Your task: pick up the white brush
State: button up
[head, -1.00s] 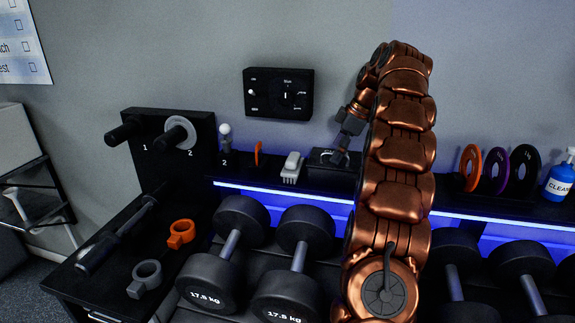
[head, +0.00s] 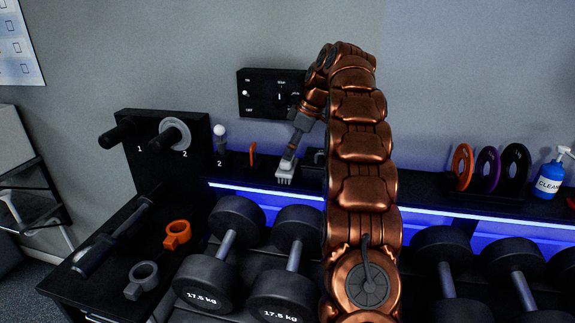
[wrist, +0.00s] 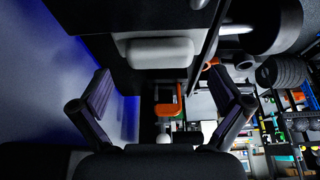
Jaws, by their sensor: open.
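The white brush (head: 285,173) sits on the black shelf above the dumbbells, near its front edge. My gripper (head: 290,160) is at the brush in the head view, overlapping its upper part. In the wrist view, the brush's pale rounded body (wrist: 160,50) lies ahead of my gripper (wrist: 161,80), roughly centred between the two spread fingers. The fingers look open and empty, and the brush appears beyond their tips. Whether a finger touches it cannot be told from these views.
A switch panel (head: 258,94) is on the wall behind. Dumbbells (head: 235,222) fill the rack below.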

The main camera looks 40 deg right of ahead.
jog(key=shift+p+x, duration=0.5)
jog(key=shift+x, duration=0.9)
jog(key=shift+s+d, duration=0.1)
jog(key=c, duration=1.1)
